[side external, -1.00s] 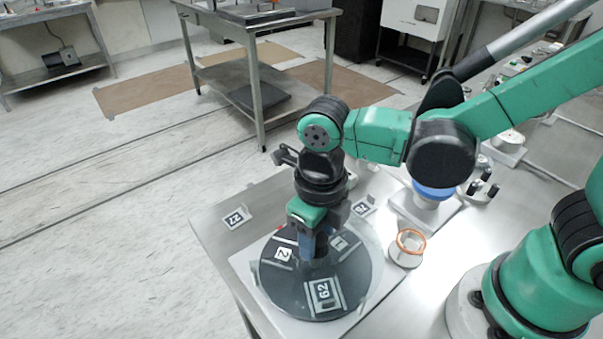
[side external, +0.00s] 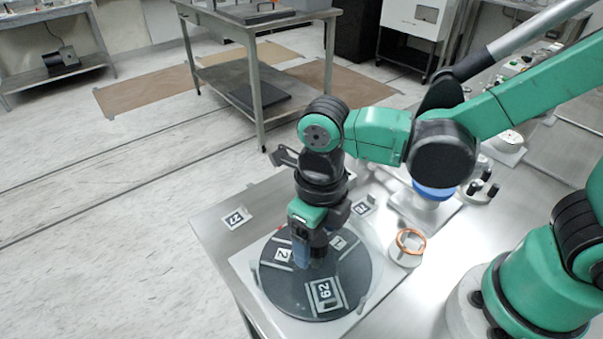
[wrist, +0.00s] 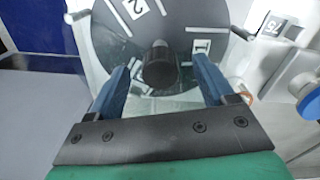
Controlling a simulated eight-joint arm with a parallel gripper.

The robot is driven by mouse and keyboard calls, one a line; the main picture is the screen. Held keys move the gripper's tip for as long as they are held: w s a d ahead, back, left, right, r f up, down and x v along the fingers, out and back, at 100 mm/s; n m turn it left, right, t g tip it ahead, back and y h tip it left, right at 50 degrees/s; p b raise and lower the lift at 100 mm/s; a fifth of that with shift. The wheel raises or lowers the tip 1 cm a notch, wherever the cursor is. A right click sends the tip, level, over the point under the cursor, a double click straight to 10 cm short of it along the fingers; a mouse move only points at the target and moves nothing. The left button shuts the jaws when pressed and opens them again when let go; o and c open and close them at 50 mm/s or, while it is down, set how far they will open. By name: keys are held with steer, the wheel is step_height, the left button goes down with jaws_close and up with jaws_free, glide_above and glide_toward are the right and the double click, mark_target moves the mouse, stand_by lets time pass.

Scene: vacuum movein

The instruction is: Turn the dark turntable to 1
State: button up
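The dark turntable (side external: 350,280) is a round black disc on a pale base plate. In the side view a label "2" (side external: 283,255) is at its left, "1" (side external: 339,242) at its upper right and a "62" tag (side external: 323,292) at its front. In the wrist view the "2" (wrist: 137,8) is at the top and the "1" (wrist: 202,46) at the right. A dark knob (wrist: 159,66) stands up at the disc's middle. My gripper (side external: 308,256) is low over the disc. Its blue fingers (wrist: 160,72) are open on either side of the knob, with gaps visible.
A "27" tag (side external: 236,217) stands on the steel table left of the disc, and another tag (side external: 361,207) stands behind it. A small pot with an orange ring (side external: 409,243) is close to its right. A white block with a blue-topped part (side external: 432,192) is farther right.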

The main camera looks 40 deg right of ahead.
mark_target(317, 239)
steer(key=shift+r, duration=0.1)
steer(key=shift+r, duration=2.7)
steer(key=m, duration=0.5)
steer(key=shift+f, duration=0.1)
steer(key=m, duration=0.3)
steer(key=shift+f, duration=0.1)
steer(key=shift+f+m, duration=0.1)
steer(key=shift+m, duration=0.4)
steer(key=shift+f, duration=2.7)
